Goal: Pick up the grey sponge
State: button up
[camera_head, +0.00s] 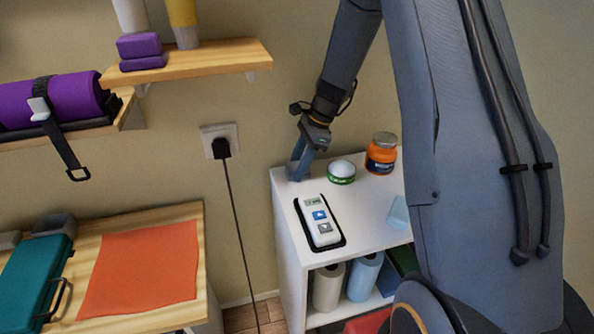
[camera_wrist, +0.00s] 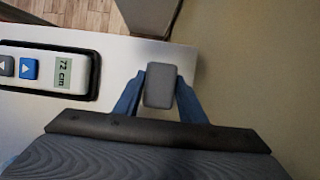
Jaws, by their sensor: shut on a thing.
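The grey sponge (camera_wrist: 160,86) is a small rounded block in the wrist view, between the two blue fingers of my gripper (camera_wrist: 158,92). The fingers touch it on both sides, so the gripper is shut on it. In the head view my gripper (camera_head: 298,165) is at the back left corner of the white cabinet top (camera_head: 283,196). The sponge is hard to make out there behind the fingers. I cannot tell whether it touches the surface or is just above it.
A white remote with a "72 cm" display (camera_head: 320,221) lies in a black holder in front of my gripper. A white and green round item (camera_head: 341,172) and an orange jar (camera_head: 381,154) stand to the right. A light blue piece (camera_head: 398,212) lies at the right. A wall socket (camera_head: 220,140) is left.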

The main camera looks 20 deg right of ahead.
jog(key=shift+r, duration=0.1)
jog(key=shift+s+r+b, duration=0.15)
jog(key=shift+r+b, duration=0.4)
notch_tip(320, 180, up, 6)
jog(key=shift+b, duration=0.85)
jog(key=s+b, duration=0.3)
jog(key=s, duration=1.6)
jog(key=shift+s+f, duration=0.15)
jog(key=shift+s, duration=0.25)
jog(key=o, duration=0.4)
jog(key=c, duration=0.3)
